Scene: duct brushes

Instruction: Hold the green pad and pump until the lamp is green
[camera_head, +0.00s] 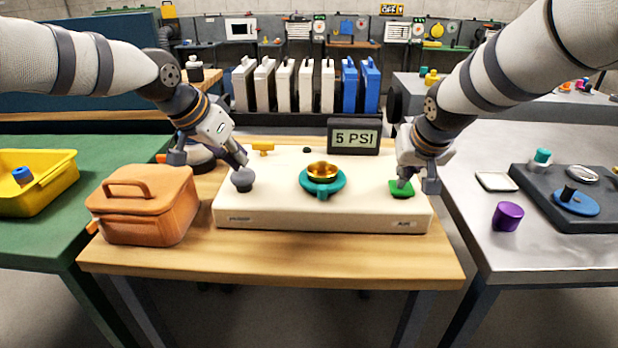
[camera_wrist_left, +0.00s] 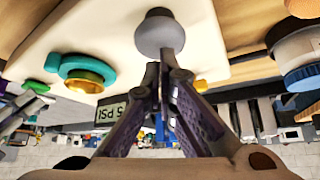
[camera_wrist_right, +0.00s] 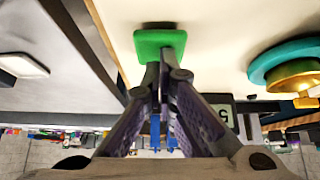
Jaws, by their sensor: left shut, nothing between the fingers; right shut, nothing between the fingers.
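The cream pump unit (camera_head: 290,215) sits on the wooden table. The green pad (camera_head: 402,190) is at its right end, and it also shows in the right wrist view (camera_wrist_right: 160,44). My right gripper (camera_head: 404,181) is shut and empty, its fingertips at the pad and seemingly touching it. The grey pump knob (camera_head: 243,180) is at the unit's left end, and it shows in the left wrist view (camera_wrist_left: 159,36). My left gripper (camera_head: 243,164) is shut and empty, its fingertips at the knob. The display (camera_head: 354,138) reads 5 PSI. A small dark dome (camera_head: 307,150), perhaps the lamp, is unlit.
A teal ring with a gold centre (camera_head: 322,181) is mid-unit. An orange case (camera_head: 146,204) stands close to the left. A yellow valve (camera_head: 262,147) is at the back. White and blue canisters (camera_head: 305,86) line the rear. The table's front strip is clear.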

